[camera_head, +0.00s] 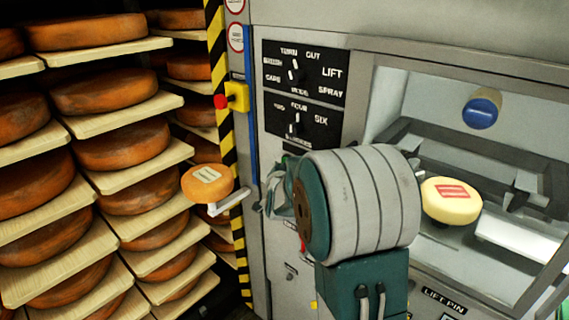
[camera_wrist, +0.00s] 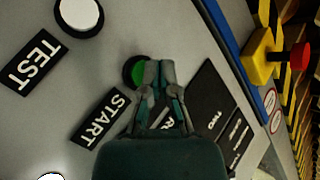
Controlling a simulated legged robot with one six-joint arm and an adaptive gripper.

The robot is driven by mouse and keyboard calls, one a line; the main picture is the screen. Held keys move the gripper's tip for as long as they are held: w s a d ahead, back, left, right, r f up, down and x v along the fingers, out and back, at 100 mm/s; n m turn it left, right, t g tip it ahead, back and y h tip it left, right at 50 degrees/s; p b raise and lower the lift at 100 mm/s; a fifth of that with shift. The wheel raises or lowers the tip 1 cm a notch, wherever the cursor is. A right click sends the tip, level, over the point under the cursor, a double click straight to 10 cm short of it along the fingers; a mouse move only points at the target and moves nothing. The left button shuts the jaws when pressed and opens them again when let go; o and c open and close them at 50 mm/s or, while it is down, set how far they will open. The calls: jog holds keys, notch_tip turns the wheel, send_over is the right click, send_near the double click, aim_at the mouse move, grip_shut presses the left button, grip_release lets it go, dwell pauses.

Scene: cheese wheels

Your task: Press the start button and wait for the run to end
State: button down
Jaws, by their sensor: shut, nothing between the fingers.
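The green start button (camera_wrist: 135,70) shows in the wrist view on the grey panel, with the black START label (camera_wrist: 100,118) below it. My gripper (camera_wrist: 160,68) is shut and empty. Its fingertips overlap the button's right edge in the picture; I cannot tell whether they touch it. In the head view my gripper (camera_head: 280,192) is at the panel, partly hidden by my arm, and the button is hidden. A pale yellow cheese wheel (camera_head: 452,212) with a red label stands in the machine's glazed chamber.
A white button (camera_wrist: 80,14) has a TEST label. Black selector panels (camera_head: 305,72) sit above my gripper. A red stop button (camera_head: 221,102) on a yellow box is at the panel's left. An orange cheese (camera_head: 198,192) rests by a metal arm; racks of cheeses fill the left.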

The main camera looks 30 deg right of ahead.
jog(key=shift+d, duration=0.15)
dwell(0.7)
jog(key=shift+w+d+r, duration=0.1)
jog(key=shift+d, duration=0.15)
